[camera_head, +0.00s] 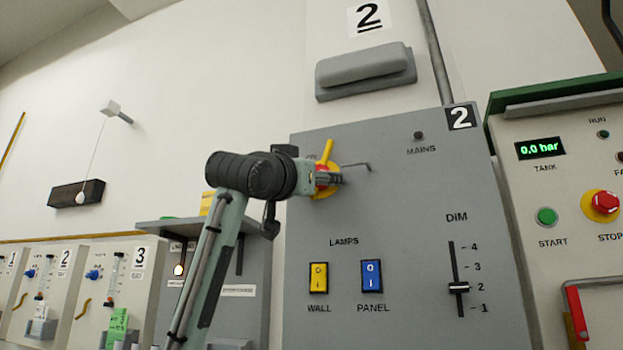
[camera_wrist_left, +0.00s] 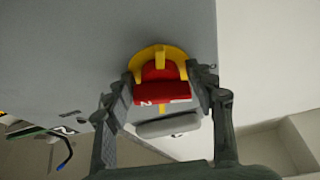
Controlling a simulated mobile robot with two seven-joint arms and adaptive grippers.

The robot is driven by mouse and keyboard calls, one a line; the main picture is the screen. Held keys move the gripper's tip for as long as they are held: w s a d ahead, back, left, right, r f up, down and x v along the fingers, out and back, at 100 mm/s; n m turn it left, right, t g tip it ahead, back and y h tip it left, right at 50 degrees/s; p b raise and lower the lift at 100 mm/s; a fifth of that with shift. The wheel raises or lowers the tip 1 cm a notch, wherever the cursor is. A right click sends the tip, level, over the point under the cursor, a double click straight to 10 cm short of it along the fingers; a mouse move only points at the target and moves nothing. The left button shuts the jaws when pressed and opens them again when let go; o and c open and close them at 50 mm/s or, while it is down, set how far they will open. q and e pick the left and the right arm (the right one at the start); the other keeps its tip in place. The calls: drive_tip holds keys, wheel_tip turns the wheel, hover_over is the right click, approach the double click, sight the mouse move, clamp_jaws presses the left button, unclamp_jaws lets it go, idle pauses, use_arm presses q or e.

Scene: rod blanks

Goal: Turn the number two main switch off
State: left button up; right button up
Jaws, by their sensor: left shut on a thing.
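The main switch (camera_head: 326,157) is on the grey panel (camera_head: 400,200) marked 2, at its upper left, with yellow and red parts. My left gripper (camera_head: 325,178) reaches it from the left and covers much of it. In the left wrist view, the red handle (camera_wrist_left: 160,92) sits between my two fingers (camera_wrist_left: 165,90), in front of a yellow plate (camera_wrist_left: 160,55). The gripper is shut on the handle. The MAINS lamp (camera_head: 418,135) on the panel looks dark. The switch's lettering is hidden. My right gripper is not in view.
Below are a yellow WALL switch (camera_head: 318,277), a blue PANEL switch (camera_head: 371,275) and a DIM slider (camera_head: 458,287). A grey wall fixture (camera_head: 365,70) is above the panel. A tank panel (camera_head: 560,190) with START and STOP buttons stands close on the right.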

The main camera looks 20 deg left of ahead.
use_arm(q)
drive_tip(key=shift+s+a+r+n+t, duration=0.15)
drive_tip(key=shift+s+a+r, duration=0.05)
drive_tip(key=shift+r, duration=0.35)
drive_tip(key=shift+s+a+r+n+t, duration=0.15)
drive_tip(key=shift+r, duration=0.4)
drive_tip(key=o, duration=1.4)
drive_tip(key=shift+c, duration=0.2)
drive_tip(key=o, duration=0.3)
drive_tip(key=shift+w+f, duration=0.2)
drive_tip(key=shift+w, duration=0.05)
drive_tip(key=shift+o, duration=0.2)
drive_tip(key=shift+d, duration=0.1)
drive_tip(key=shift+s+d+f, duration=0.1)
drive_tip(key=shift+d, duration=0.1)
drive_tip(key=shift+w+a+f, duration=0.1)
drive_tip(key=shift+w+f, duration=0.1)
drive_tip(key=shift+f, duration=0.2)
drive_tip(key=shift+s+d+f+b, duration=0.25)
drive_tip(key=shift+s+f+b, duration=0.15)
drive_tip(key=shift+b, duration=0.25)
drive_tip(key=a+b+v, duration=0.1)
drive_tip(key=b+v, duration=0.3)
drive_tip(key=v, duration=0.3)
drive_tip(key=shift+s, duration=0.4)
